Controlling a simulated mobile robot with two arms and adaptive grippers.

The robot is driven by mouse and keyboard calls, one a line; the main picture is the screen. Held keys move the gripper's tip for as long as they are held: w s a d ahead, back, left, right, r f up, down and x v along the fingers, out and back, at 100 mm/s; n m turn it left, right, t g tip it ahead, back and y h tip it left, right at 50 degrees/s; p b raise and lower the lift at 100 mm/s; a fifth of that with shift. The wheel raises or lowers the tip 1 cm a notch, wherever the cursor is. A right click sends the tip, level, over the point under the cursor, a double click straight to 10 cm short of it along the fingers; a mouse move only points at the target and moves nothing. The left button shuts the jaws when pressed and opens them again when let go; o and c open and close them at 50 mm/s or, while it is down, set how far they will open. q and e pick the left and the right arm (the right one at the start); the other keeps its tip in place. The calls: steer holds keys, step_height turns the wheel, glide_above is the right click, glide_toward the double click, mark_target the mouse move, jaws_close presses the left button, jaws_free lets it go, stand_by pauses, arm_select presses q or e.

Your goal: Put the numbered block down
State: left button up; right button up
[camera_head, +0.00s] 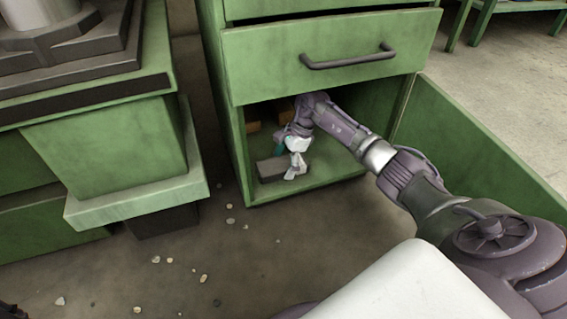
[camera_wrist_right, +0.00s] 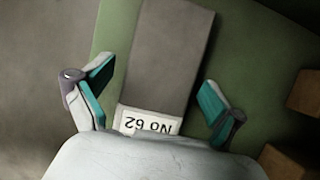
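The numbered block (camera_wrist_right: 165,55) is a long grey block with a white label reading "No 62" on its near end, upside down in the right wrist view. It lies on the green floor of the open cabinet compartment; in the head view its dark side (camera_head: 269,170) shows near the front edge. My right gripper (camera_wrist_right: 155,80) is open, its teal-padded fingers on either side of the block with a gap at both sides. In the head view the right gripper (camera_head: 296,157) reaches into the compartment and covers part of the block.
Brown blocks (camera_wrist_right: 305,92) lie deeper in the compartment, to the right in the wrist view. Pebbles are scattered on the floor.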

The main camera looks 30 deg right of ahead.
mark_target(302, 158)
steer(key=p+v, duration=0.3)
steer(key=v, duration=0.3)
steer(key=shift+p, duration=0.4)
steer(key=d+b, duration=0.1)
steer(key=d+f+b, duration=0.1)
steer(key=d, duration=0.1)
steer(key=s+d+b, duration=0.1)
steer(key=d, duration=0.1)
steer(key=shift+s+d+f, duration=0.1)
steer(key=shift+d+f, duration=0.05)
steer(key=shift+f, duration=0.05)
steer(key=d, duration=0.1)
steer(key=s+d, duration=0.1)
steer(key=d, duration=0.3)
steer(key=shift+s+d+r+b, duration=0.15)
steer(key=shift+r+b, duration=0.15)
steer(key=shift+b, duration=0.1)
steer(key=shift+s+d, duration=0.15)
steer(key=shift+d, duration=0.25)
steer(key=shift+f, duration=0.1)
